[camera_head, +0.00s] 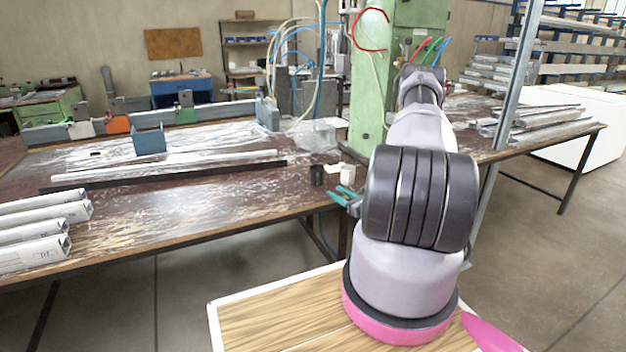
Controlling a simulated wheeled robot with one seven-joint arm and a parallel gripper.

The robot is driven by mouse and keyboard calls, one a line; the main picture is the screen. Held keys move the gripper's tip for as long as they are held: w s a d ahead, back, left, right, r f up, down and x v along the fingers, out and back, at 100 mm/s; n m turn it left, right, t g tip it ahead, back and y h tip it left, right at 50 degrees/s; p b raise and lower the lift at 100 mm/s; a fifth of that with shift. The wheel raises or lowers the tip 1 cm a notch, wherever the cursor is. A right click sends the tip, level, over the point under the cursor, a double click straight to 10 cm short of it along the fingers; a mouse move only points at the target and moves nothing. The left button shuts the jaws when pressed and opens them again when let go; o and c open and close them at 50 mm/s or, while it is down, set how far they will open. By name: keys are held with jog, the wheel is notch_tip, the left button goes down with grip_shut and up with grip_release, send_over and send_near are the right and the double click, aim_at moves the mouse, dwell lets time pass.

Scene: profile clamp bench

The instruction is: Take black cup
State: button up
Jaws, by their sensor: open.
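The black cup (316,175) stands upright on the brown workbench (200,215), near its right end. It is small in the head view. My gripper (338,194) has teal fingers and is just below and right of the cup in the picture. The fingers are apart and hold nothing. I cannot tell whether a finger touches the cup. My arm hides most of the gripper's body.
A white cup-like object (347,172) stands right of the black cup, with another small pale item by it. Long profiles (170,168) lie across the bench, and boxed profiles (40,235) lie at left. A green machine column (368,110) rises behind.

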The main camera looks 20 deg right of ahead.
jog(key=x, duration=0.9)
jog(key=shift+w+r, duration=0.2)
jog(key=shift+w, duration=0.1)
grip_shut()
dwell(1.1)
